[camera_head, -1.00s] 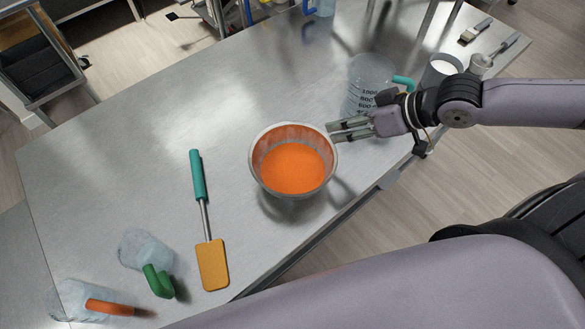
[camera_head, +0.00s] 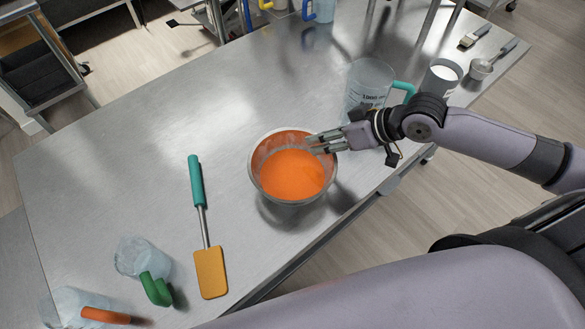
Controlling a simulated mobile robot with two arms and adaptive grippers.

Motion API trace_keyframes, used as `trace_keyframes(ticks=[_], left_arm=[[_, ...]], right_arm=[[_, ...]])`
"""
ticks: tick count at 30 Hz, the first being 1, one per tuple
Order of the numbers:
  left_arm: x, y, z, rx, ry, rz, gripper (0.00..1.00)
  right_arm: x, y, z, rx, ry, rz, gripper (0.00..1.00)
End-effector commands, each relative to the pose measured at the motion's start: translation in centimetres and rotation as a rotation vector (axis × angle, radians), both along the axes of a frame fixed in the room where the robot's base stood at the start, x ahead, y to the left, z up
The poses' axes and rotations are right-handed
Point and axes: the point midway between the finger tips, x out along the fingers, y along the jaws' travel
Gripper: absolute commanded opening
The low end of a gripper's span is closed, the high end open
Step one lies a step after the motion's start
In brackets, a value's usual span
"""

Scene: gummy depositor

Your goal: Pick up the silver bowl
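The silver bowl (camera_head: 259,186) stands upright on the metal table, holding orange contents. It is right of the spatula, near the table's front edge. My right gripper (camera_head: 312,144) reaches in from the right. Its fingers are apart with a small gap between them, and the tips overlap the bowl's upper right rim in the picture. I cannot tell whether they touch the rim or straddle it. Nothing is held between them. My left gripper is not in view.
A clear measuring jug (camera_head: 366,82) with a teal handle stands just behind my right gripper. A grey cup (camera_head: 440,78) is further right. A spatula (camera_head: 210,272) lies left of the bowl. Clear jugs (camera_head: 128,258) stand at the lower left. The table (camera_head: 130,140) is bare behind the spatula.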

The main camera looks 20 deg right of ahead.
Motion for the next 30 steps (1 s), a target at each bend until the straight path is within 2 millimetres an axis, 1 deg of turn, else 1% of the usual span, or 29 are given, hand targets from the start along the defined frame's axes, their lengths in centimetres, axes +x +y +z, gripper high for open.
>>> trace_keyframes(ticks=[1,6,14,27,29,30], left_arm=[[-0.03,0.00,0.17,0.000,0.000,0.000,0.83],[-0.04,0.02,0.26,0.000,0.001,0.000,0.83],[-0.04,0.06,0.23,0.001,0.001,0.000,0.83],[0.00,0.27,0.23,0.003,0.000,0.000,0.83],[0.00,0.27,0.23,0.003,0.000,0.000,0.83],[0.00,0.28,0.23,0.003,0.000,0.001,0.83]], right_arm=[[0.39,0.31,-0.19,0.004,-0.003,-0.001,0.33],[0.82,0.75,-0.96,-0.001,-0.002,0.000,0.33],[0.84,0.80,-1.09,-0.002,-0.001,0.001,0.33],[0.83,0.79,-1.08,-0.002,-0.001,0.001,0.04],[0.82,0.79,-1.07,-0.002,-0.001,0.001,0.00],[0.82,0.79,-1.07,-0.002,-0.001,0.001,0.00]])
